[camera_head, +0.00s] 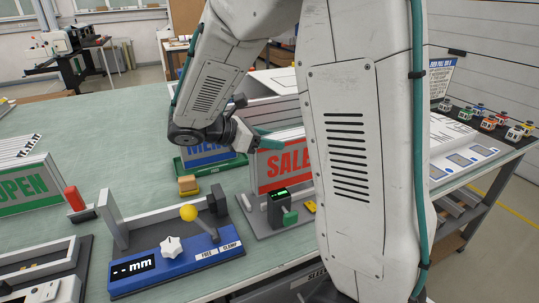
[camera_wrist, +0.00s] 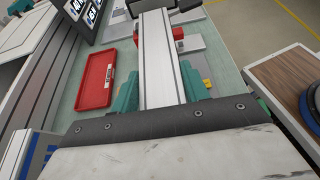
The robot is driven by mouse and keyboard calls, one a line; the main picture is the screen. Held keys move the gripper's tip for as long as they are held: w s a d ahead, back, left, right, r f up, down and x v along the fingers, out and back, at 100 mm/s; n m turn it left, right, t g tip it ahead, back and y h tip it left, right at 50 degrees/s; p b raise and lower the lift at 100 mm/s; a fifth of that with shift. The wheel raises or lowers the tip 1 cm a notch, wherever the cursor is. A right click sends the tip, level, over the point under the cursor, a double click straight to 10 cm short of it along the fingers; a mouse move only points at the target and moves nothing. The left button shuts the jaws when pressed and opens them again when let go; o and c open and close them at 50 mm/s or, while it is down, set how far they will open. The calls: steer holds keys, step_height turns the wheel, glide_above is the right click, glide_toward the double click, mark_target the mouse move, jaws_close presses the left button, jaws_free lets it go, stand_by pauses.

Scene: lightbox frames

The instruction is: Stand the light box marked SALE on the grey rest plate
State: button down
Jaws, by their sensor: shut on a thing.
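A grey plate (camera_head: 262,224) lies under the box and carries a small dark device with a green display. I cannot tell whether the box touches the plate.
A blue device (camera_head: 178,262) with a yellow-knobbed lever stands in front on the green table. A light box marked OPEN (camera_head: 25,188) is at left; a blue-lettered light box (camera_head: 207,149) stands behind. A red tray (camera_wrist: 95,80) shows in the wrist view.

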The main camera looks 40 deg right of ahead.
mark_target(269, 152)
steer(key=shift+f, duration=1.95)
steer(key=c, duration=0.7)
jaws_free()
steer(key=shift+f, duration=0.1)
